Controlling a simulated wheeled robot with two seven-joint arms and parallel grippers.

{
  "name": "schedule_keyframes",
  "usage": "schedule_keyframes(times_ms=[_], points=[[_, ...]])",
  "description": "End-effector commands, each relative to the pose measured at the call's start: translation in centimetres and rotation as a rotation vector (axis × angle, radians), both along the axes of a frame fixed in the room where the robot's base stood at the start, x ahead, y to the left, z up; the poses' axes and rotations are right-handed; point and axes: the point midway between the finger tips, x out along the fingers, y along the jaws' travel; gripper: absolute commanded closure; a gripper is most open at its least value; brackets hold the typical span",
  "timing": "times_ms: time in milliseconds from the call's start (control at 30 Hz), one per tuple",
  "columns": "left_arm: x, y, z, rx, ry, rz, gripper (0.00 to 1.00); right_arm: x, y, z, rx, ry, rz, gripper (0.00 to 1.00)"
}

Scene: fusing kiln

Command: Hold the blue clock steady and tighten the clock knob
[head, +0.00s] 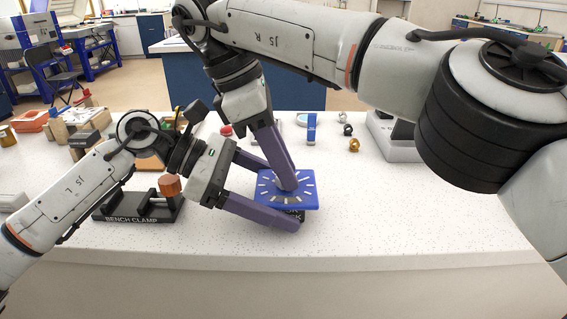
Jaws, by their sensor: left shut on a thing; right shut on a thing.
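The blue clock (304,198) is a square blue plate with pale hour marks, lying face up over a dark base on the white worktop. My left gripper (284,197) reaches in from the left, its purple fingers on the far and near sides of the clock, shut on it. My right gripper (286,184) points down from above at the middle of the clock face, shut on the clock knob. The fingers mostly hide the knob.
A black bench clamp (122,208) with an orange-brown knob stands at the left. Wooden blocks and an orange box (31,121) lie at far left. The front right worktop is clear.

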Motion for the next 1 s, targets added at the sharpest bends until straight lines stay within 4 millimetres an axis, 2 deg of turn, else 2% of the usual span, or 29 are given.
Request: schedule_keyframes(times_ms=[33, 67, 133, 167, 733, 867, 1000], points=[[-0.01, 0.05, -0.41, 0.007, 0.005, 0.001, 0.43, -0.03, 0.03, 0.22, 0.000, -0.002, 0.001, 0.99], [-0.01, 0.06, -0.42, 0.007, 0.005, 0.001, 0.43, -0.03, 0.03, 0.22, 0.000, -0.002, 0.001, 0.72], [-0.02, 0.05, -0.41, 0.007, 0.005, 0.001, 0.43, -0.03, 0.03, 0.20, 0.000, -0.002, 0.001, 0.60], [-0.02, 0.05, -0.41, 0.007, 0.005, 0.001, 0.43, -0.03, 0.03, 0.18, 0.000, -0.001, 0.002, 0.58], [-0.08, 0.03, -0.33, 0.006, 0.004, -0.001, 0.43, -0.03, 0.00, -0.04, 0.001, 0.002, 0.023, 0.58], [-0.08, 0.03, -0.31, 0.005, 0.004, -0.001, 0.43, -0.09, -0.03, -0.10, 0.002, 0.005, 0.099, 0.58], [-0.08, 0.02, -0.29, 0.005, 0.005, -0.002, 0.43, -0.11, -0.09, -0.04, 0.003, 0.002, 0.244, 0.58]])
